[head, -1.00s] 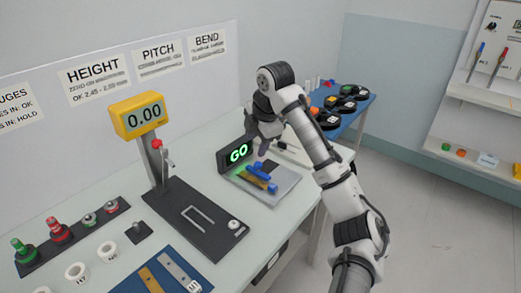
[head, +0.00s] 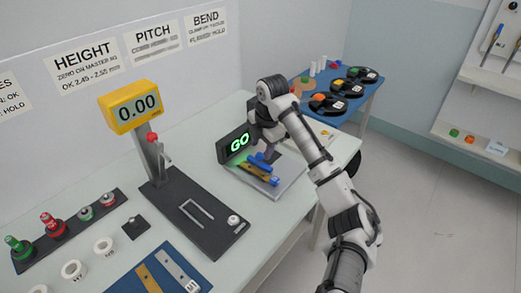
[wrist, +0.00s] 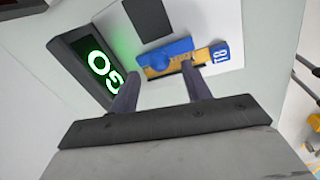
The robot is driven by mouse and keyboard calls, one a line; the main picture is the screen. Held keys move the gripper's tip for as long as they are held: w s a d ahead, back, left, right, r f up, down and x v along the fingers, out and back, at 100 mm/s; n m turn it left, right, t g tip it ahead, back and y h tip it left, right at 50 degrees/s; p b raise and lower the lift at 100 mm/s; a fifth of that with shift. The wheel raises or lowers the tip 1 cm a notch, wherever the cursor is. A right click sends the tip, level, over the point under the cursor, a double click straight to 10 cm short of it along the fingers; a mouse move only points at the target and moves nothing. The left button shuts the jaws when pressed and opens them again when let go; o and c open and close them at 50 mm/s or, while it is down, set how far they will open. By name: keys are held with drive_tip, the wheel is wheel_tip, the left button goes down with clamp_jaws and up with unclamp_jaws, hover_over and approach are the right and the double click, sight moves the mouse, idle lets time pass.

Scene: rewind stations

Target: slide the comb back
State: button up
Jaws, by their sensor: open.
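The blue comb (head: 258,161), a bar with a rounded knob, lies over a gold strip (head: 257,172) with a blue numbered tag on the pale plate of the gauge. In the wrist view the comb (wrist: 178,47) lies just beyond my fingertips, along the gold strip (wrist: 203,56). My gripper (wrist: 160,70) is open, its fingers apart, with the comb's knob showing between the tips. In the head view my gripper (head: 267,153) is low over the comb and partly hides it. Whether a finger touches it I cannot tell. The gauge's display (head: 238,144) reads a green GO.
The display box stands close to my left finger in the wrist view. A height gauge (head: 136,107) reading 0.00 stands to the left. A blue mat (head: 180,285) with strips lies at the front. A blue side table (head: 355,111) with black reels stands behind the arm.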

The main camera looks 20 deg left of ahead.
sight(260, 153)
drive_tip(key=shift+w+a+f+p, duration=0.1)
drive_tip(key=shift+a+f+p, duration=0.05)
drive_tip(key=shift+f, duration=0.7)
drive_tip(key=shift+w+a+f+p, duration=0.1)
drive_tip(key=shift+a+f+p, duration=0.05)
drive_tip(key=shift+f, duration=0.7)
